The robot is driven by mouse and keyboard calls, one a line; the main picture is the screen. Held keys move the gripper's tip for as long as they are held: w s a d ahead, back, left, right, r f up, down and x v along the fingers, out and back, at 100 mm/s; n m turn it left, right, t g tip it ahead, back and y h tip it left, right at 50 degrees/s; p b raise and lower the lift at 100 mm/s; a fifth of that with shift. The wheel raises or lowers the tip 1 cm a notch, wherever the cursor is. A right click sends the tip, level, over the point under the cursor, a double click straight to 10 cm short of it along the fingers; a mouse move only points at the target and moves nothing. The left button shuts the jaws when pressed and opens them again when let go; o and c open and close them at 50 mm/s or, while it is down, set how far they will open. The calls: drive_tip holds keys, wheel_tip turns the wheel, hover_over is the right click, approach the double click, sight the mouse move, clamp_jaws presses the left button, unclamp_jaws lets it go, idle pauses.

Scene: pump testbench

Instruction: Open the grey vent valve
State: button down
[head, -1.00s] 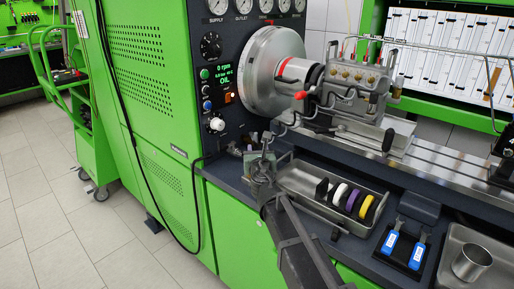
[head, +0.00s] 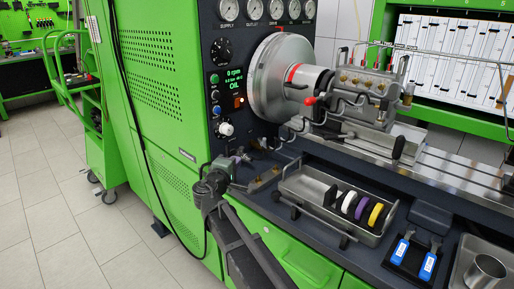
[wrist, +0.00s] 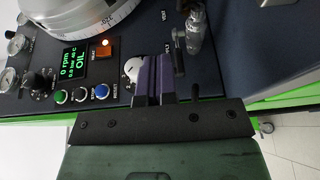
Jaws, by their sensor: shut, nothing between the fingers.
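In the wrist view a metal valve body (wrist: 195,32) with a small dark lever on its left side stands on the dark deck, just beyond and to the right of my fingertips. I take it for the vent valve; the small lettering beside it is hard to read. My gripper (wrist: 154,66) is shut and empty, its purple-grey fingers pointing towards the panel and deck. They appear apart from the valve. In the head view my gripper (head: 236,158) is at the left end of the bench deck, in front of the control panel; it partly hides the fittings there.
A white knob (wrist: 132,68) sits close left of my fingers, with a blue button (wrist: 102,91) further left. In the head view a metal tray (head: 325,208) with coloured rings stands right of my gripper. A green trolley (head: 100,130) is far left, with open floor in front.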

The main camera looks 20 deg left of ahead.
sight(247, 157)
drive_tip(key=w, duration=0.6)
drive_tip(key=w+d, duration=0.1)
drive_tip(key=w, duration=0.2)
drive_tip(key=shift+w, duration=0.4)
drive_tip(key=w+d, duration=0.2)
drive_tip(key=d, duration=0.1)
drive_tip(key=shift+w, duration=0.15)
drive_tip(key=shift+w+d, duration=0.2)
